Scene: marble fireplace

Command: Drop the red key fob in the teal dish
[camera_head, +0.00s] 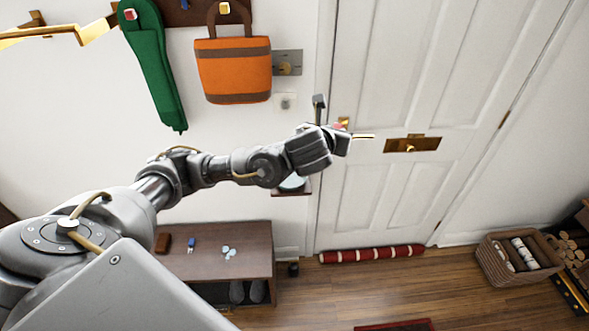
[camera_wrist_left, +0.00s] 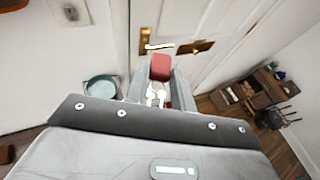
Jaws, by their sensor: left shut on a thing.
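My left gripper (camera_head: 332,124) reaches in front of the white door, and in the left wrist view (camera_wrist_left: 160,84) its fingers are shut on the red key fob (camera_wrist_left: 160,66). Only a small bit of the fob shows in the head view (camera_head: 340,124). The teal dish (camera_wrist_left: 103,88) lies to the left of the gripper in the wrist view. In the head view the dish (camera_head: 292,183) sits on a small wall shelf, below my wrist and partly hidden by it. The fob is apart from the dish. My right gripper is not in view.
The white door (camera_head: 375,190) with a brass handle (camera_head: 410,145) stands behind the gripper. An orange bag (camera_head: 234,70) and a green hanging item (camera_head: 152,65) hang on the wall. A bench (camera_head: 215,255) with small items stands below. A basket (camera_head: 515,262) is at right.

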